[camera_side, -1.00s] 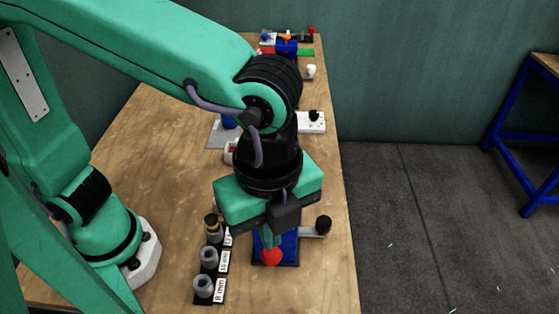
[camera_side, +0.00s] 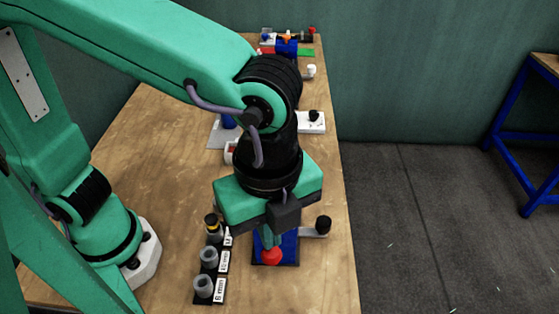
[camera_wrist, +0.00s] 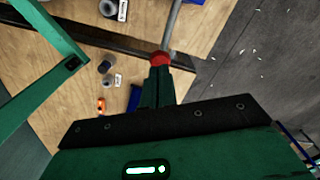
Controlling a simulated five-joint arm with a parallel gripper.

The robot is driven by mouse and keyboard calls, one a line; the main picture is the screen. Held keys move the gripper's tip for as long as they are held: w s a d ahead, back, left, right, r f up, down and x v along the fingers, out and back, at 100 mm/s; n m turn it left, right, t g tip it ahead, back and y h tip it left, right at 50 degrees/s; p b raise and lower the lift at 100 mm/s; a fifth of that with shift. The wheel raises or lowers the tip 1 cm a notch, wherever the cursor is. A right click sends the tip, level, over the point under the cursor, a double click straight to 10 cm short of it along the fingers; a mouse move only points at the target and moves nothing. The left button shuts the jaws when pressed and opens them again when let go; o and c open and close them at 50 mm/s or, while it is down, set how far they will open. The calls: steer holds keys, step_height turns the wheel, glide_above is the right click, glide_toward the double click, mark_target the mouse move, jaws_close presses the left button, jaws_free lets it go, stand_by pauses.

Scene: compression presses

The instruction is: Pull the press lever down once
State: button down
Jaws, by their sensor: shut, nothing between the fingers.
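The press shows in the side view as a blue body (camera_side: 290,247) on the table, mostly hidden beneath my gripper. Its red lever knob (camera_side: 272,257) is at the front of it. In the wrist view the red knob (camera_wrist: 160,58) sits at the end of a grey lever rod (camera_wrist: 172,25). My gripper (camera_wrist: 160,73) is shut, with its fingertips right at the knob and nothing between them. Whether they touch the knob, I cannot tell. In the side view my gripper (camera_side: 270,246) points down just above the knob.
A grey arm with a black knob (camera_side: 323,223) sticks out right of the press. Several grey cylinders (camera_side: 208,257) stand in a labelled row to the left. Other devices, one with a white base (camera_side: 312,124), are farther back. The table's right edge is close.

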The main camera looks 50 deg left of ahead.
mark_target(272, 253)
steer(key=shift+f, duration=3.45)
steer(key=shift+r, duration=0.2)
step_height(272, 253, up, 12)
stand_by(2.3)
steer(key=shift+r, duration=0.1)
steer(key=w+a+f+n+t, duration=0.1)
steer(key=w+a+n+t, duration=0.1)
steer(key=a+n, duration=0.8)
steer(key=w+a+f+n+t, duration=0.2)
steer(key=a+n, duration=0.9)
steer(key=a, duration=0.7)
steer(key=shift+w+a+f+t, duration=0.25)
steer(key=shift+a+t, duration=0.15)
steer(key=shift+t, duration=0.4)
